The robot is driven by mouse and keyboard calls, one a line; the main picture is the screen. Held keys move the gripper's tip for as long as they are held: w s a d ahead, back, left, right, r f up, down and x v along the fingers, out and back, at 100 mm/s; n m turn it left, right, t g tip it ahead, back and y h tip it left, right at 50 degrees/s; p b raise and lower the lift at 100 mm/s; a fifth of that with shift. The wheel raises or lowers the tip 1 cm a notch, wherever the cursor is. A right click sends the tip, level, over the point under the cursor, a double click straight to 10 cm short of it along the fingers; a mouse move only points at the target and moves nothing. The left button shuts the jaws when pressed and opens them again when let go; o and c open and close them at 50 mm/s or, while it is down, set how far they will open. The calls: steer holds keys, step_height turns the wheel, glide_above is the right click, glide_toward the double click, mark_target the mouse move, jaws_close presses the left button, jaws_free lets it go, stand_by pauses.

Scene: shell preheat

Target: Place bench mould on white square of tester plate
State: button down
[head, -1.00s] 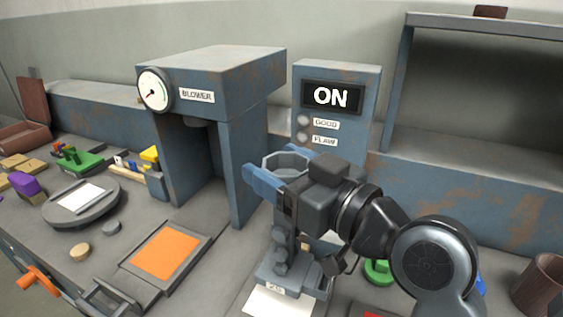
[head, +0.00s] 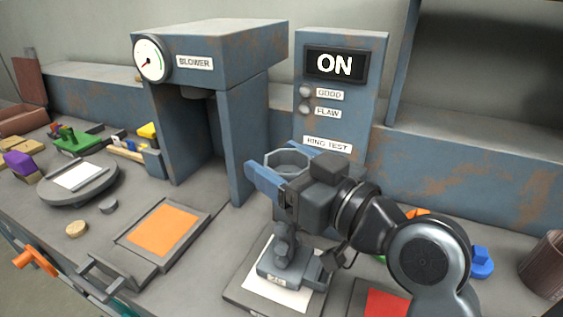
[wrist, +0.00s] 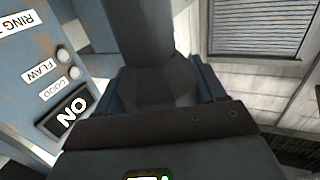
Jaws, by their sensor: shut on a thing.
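The bench mould (head: 284,156) is a grey piece with an open octagonal top. My gripper (head: 287,168) has its blue fingers shut on it, one on each side.
The ring test panel (head: 340,90) reads ON behind the gripper. The blower (head: 210,65) and an orange-square plate (head: 163,230) are left. A red square (head: 385,302), a blue piece (head: 481,262) and a brown cup (head: 545,265) are right, partly behind my arm.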

steer(key=shift+f+b, duration=0.5)
jaws_free()
steer(key=shift+f, duration=0.15)
steer(key=shift+s+d, duration=0.1)
steer(key=shift+b+v, duration=0.6)
steer(key=shift+v, duration=3.2)
